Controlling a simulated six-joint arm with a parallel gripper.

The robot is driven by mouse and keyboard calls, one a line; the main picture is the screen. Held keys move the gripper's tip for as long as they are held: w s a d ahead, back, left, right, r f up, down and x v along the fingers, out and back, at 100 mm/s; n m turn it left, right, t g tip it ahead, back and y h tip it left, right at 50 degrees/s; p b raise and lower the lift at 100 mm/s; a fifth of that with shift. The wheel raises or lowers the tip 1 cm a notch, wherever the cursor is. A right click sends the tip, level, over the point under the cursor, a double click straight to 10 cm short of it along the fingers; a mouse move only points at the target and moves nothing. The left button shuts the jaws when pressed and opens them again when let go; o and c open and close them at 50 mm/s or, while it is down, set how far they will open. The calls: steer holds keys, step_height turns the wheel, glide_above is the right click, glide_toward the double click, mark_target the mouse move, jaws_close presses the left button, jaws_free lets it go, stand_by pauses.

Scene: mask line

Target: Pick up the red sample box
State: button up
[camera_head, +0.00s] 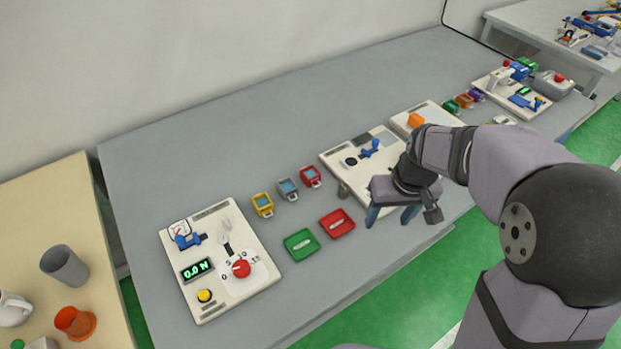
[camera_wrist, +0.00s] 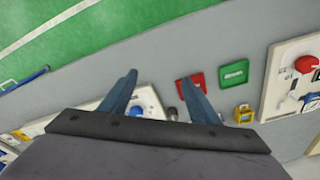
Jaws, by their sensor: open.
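The red sample box (camera_head: 311,176) is a small box with a grey top, standing on the grey table at the right end of a row beside a grey box (camera_head: 288,189) and a yellow box (camera_head: 262,205). My gripper (camera_head: 391,215) is open and empty, fingers pointing down, near the front edge of the middle white board, to the right of the red box and apart from it. In the wrist view my gripper's two fingers (camera_wrist: 158,80) are spread wide. The yellow box shows there (camera_wrist: 243,114); I cannot make out the red box, perhaps behind a finger.
A red tray (camera_head: 350,222) and a green tray (camera_head: 312,248) lie in front of the boxes. A white panel (camera_head: 210,311) with a dial stands left. The middle board (camera_head: 340,158) holds a blue tool. Bare table lies behind the boxes.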

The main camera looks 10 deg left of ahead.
steer(key=w+a+n+t+y+b, duration=0.1)
steer(key=w+a+n, duration=0.2)
steer(key=w+a, duration=0.75)
steer(key=n+y+b, duration=0.1)
steer(key=n, duration=0.1)
glide_toward(310, 172)
steer(key=f, duration=0.1)
steer(key=shift+t, duration=0.3)
steer(key=shift+s+p+x, duration=0.2)
steer(key=shift+p+x, duration=1.25)
steer(key=shift+x, duration=2.15)
steer(key=shift+c, duration=0.3)
steer(key=c, duration=1.1)
